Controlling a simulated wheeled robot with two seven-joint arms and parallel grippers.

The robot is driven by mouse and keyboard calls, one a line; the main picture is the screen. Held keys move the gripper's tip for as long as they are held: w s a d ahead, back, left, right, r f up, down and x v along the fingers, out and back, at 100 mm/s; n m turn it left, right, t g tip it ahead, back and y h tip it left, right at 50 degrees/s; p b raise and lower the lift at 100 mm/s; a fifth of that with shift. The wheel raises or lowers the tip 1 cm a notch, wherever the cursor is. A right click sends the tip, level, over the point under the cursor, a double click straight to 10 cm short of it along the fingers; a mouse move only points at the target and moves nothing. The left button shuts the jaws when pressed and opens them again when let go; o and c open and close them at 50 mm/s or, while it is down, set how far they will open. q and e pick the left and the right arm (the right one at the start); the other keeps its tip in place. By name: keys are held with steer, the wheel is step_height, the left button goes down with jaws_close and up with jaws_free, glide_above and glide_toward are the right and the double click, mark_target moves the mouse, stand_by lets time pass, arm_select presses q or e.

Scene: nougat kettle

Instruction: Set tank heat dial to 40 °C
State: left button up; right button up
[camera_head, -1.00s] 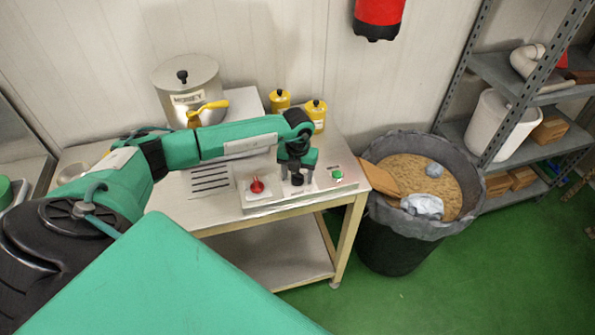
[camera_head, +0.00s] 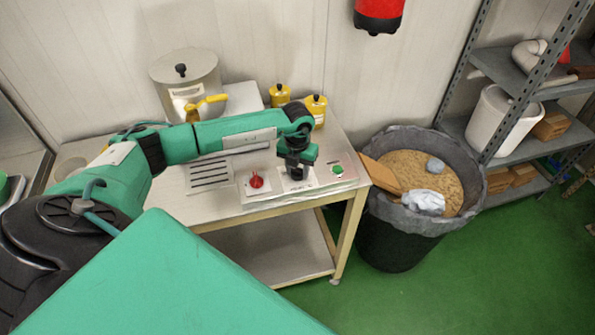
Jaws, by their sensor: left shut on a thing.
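The tank heat dial (camera_head: 296,174) is a small black knob on a white plate, on the control panel at the table's front. It sits between a red knob (camera_head: 256,180) and a green button (camera_head: 337,169). My left gripper (camera_head: 297,166) points down from above and is shut on the dial. The gripper covers most of the dial, and I cannot read its marks or setting. My right gripper is not in view.
A metal tank (camera_head: 186,82) with a yellow-handled tap (camera_head: 207,102) stands behind my left arm. Two yellow containers (camera_head: 316,109) stand at the table's back. A grey-lined bin (camera_head: 398,230) stands right of the table. Shelves (camera_head: 500,65) are at far right.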

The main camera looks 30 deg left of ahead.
arm_select(q)
steer(key=m+b, duration=0.7)
steer(key=b, duration=0.1)
steer(key=shift+f+m+b, duration=0.15)
steer(key=shift+m+b, duration=0.25)
steer(key=shift+r+m+b, duration=0.2)
steer(key=shift+m+b, duration=1.15)
steer(key=shift+m, duration=0.15)
steer(key=o, duration=1)
steer(key=shift+r, duration=0.1)
step_height(320, 180, up, 14)
steer(key=b, duration=0.3)
